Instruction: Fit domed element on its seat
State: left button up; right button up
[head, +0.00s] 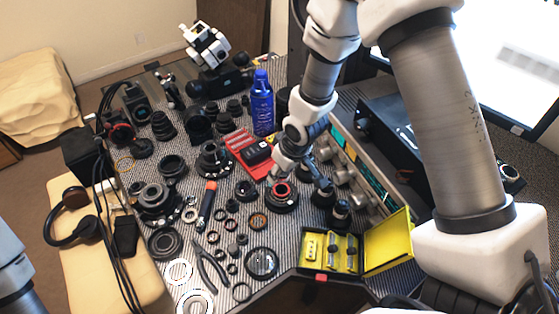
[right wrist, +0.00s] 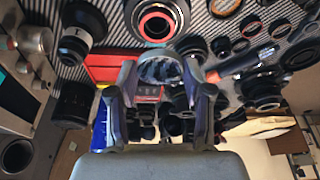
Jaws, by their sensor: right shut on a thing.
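My right gripper (head: 279,171) comes down from the upper right over the bench and is just above and behind a black lens barrel with a red ring (head: 281,190). In the right wrist view the right gripper (right wrist: 160,88) is shut on a clear, glassy domed element (right wrist: 160,68), held between the fingertips. In that view the red-ringed barrel (right wrist: 158,24), which looks like the seat, lies beyond the element, apart from it in the picture. The exact gap cannot be told. The element is too small to make out in the head view. My left gripper is out of view.
Black lens parts crowd the striped mat around the barrel. A yellow open case (head: 330,252) stands at front right, a blue bottle (head: 262,103) and red tray (head: 240,145) behind. Pliers (head: 210,267) and an orange-handled tool (head: 207,204) lie left.

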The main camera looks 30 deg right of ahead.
jog(key=f+b, duration=0.3)
jog(key=f, duration=0.1)
jog(key=shift+w+d, duration=0.2)
jog(key=shift+d, duration=0.1)
jog(key=shift+f+b, duration=0.3)
jog(key=shift+b, duration=0.1)
jog(key=shift+s+a+f+b, duration=0.15)
jog(key=shift+s+f+b, duration=0.15)
jog(key=shift+b, duration=0.1)
jog(key=shift+w+f, duration=0.15)
jog(key=shift+f, duration=0.25)
jog(key=shift+r, duration=0.25)
jog(key=shift+f, duration=0.2)
dwell(0.6)
jog(key=shift+p, duration=0.3)
